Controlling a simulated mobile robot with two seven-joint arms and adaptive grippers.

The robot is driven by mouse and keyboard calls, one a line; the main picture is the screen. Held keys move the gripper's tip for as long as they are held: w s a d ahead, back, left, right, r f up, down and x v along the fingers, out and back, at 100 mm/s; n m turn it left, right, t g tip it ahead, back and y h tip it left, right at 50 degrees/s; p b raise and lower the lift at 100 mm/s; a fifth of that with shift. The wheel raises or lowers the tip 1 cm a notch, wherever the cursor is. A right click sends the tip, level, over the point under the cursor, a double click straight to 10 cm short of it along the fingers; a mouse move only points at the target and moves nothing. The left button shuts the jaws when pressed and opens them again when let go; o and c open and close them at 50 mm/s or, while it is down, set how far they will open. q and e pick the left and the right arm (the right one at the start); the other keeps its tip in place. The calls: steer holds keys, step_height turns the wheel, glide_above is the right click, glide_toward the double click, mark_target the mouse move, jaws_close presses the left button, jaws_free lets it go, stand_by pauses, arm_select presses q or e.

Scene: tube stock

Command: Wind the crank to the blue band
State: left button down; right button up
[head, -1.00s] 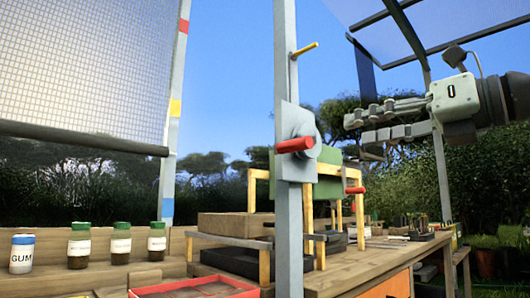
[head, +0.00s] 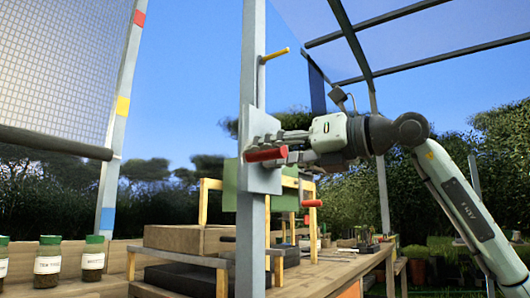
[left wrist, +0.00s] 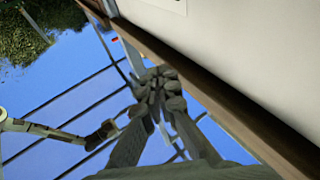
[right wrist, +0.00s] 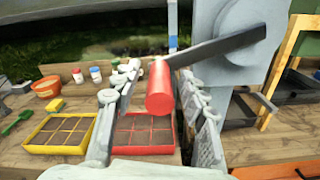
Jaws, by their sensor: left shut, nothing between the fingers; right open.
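The crank has a grey plate (head: 262,128) on a grey post and a red handle (head: 267,154). In the right wrist view the red handle (right wrist: 160,88) lies between the fingers of my open right gripper (right wrist: 157,82), on a dark crank arm (right wrist: 218,46). My right gripper (head: 288,150) also shows beside the handle in the head view. The mesh screen (head: 62,70) ends in a dark bottom bar (head: 55,142). That bar hangs below the yellow band (head: 123,106) and above the blue band (head: 108,218). My left gripper (left wrist: 157,84) is shut and empty.
A yellow peg (head: 274,54) sticks out of the post above the crank. A second red handle (head: 312,203) shows lower, behind the post. In the right wrist view a red tray (right wrist: 143,117) and a yellow tray (right wrist: 60,149) lie on the bench below.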

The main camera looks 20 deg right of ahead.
steer(key=shift+w+a, duration=0.25)
steer(key=shift+w, duration=0.1)
jaws_close()
